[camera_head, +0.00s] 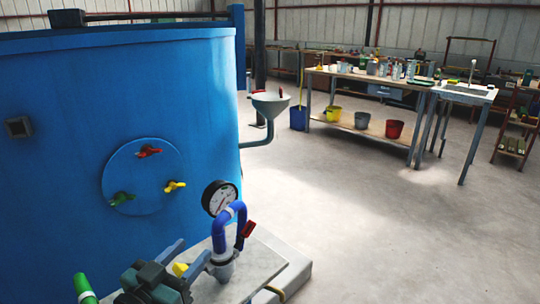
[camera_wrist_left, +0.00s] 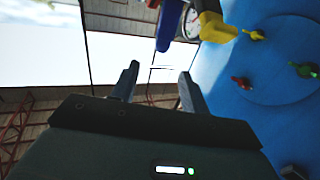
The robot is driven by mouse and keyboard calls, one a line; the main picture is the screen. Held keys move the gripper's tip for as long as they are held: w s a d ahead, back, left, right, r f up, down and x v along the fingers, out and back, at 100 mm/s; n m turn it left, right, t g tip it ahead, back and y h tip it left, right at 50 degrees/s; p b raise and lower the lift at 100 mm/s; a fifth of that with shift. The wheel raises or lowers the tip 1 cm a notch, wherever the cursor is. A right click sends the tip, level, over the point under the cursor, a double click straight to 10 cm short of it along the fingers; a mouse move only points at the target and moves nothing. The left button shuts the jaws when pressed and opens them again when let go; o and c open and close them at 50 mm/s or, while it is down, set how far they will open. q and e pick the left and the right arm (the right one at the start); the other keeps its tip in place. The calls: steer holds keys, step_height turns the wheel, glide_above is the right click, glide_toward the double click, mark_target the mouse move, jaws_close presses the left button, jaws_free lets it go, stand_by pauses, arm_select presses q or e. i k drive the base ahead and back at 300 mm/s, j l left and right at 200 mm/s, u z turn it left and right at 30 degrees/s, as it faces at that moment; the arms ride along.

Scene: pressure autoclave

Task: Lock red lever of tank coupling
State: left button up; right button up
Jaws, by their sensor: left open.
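The red lever (camera_head: 248,229) sticks out on the right side of the tank coupling (camera_head: 222,266), beside its blue bent hose (camera_head: 220,228). The lever slants upward. My left gripper (camera_head: 194,248) is open and empty, just left of the coupling, near a yellow handle (camera_head: 180,269). In the left wrist view its two fingers (camera_wrist_left: 159,69) are apart with nothing between them. That view shows the blue hose (camera_wrist_left: 170,25) and the yellow handle (camera_wrist_left: 215,28) beyond the fingertips. A small red part (camera_wrist_left: 152,4) at the top edge may be the lever. My right gripper is not in view.
The large blue tank (camera_head: 60,140) fills the left, with red, green and yellow valves on a round plate. A pressure gauge (camera_head: 217,198) stands by the hose. A green hose end (camera_head: 84,288) is lower left. A funnel (camera_head: 270,103) juts from the tank.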

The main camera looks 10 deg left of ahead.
mark_target(248, 228)
steer(key=k+l, duration=0.3)
steer(key=k, duration=0.15)
steer(key=k+l, duration=0.3)
steer(key=k, duration=0.15)
